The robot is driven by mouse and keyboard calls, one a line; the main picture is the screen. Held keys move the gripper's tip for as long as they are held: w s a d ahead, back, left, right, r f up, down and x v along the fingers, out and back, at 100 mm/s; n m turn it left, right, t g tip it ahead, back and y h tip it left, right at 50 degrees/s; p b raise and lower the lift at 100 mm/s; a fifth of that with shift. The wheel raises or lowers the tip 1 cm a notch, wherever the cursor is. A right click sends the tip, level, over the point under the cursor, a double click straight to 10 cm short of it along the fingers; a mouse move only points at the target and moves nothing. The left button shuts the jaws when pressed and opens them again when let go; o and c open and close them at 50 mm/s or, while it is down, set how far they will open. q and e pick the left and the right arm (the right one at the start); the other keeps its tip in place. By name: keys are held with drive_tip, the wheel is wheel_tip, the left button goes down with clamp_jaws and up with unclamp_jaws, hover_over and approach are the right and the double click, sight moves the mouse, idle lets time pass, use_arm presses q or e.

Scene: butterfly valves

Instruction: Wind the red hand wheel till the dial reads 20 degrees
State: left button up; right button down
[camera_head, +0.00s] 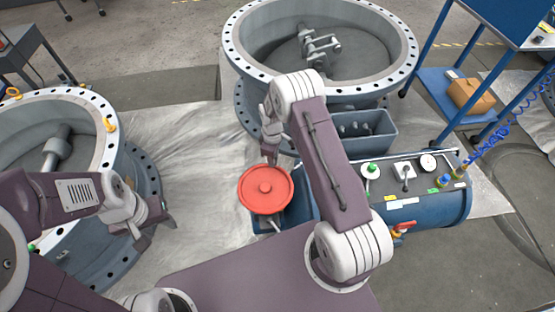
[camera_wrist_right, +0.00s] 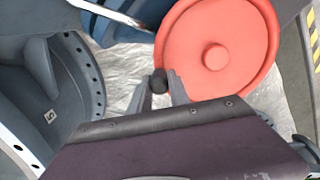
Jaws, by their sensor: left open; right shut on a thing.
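The red hand wheel (camera_head: 265,190) faces up in the middle of the head view, with a round hub at its centre. It also shows in the right wrist view (camera_wrist_right: 240,45), where a dark round knob (camera_wrist_right: 159,81) sits at its rim. My right gripper (camera_head: 271,155) is at the wheel's far edge, and in the right wrist view its fingers (camera_wrist_right: 162,92) are shut around the knob. My left gripper (camera_head: 154,230) is open and empty, left of the wheel. A small white round gauge (camera_head: 428,163) shows at the right; its reading is too small to tell.
A large grey flanged valve ring (camera_head: 240,60) stands behind the wheel, another (camera_head: 95,105) at the left. A blue tank (camera_head: 440,208) with valves and a red lever lies at the right. A grey bin (camera_head: 365,131) sits behind my right arm. The pale sheet (camera_head: 190,150) left of the wheel is clear.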

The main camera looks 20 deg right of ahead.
drive_tip(key=shift+w+a+n, duration=0.35)
drive_tip(key=shift+n, duration=0.15)
drive_tip(key=c, duration=1.2)
unclamp_jaws()
drive_tip(key=shift+c, duration=0.2)
wheel_tip(320, 180, up, 9)
drive_tip(key=p, duration=0.1)
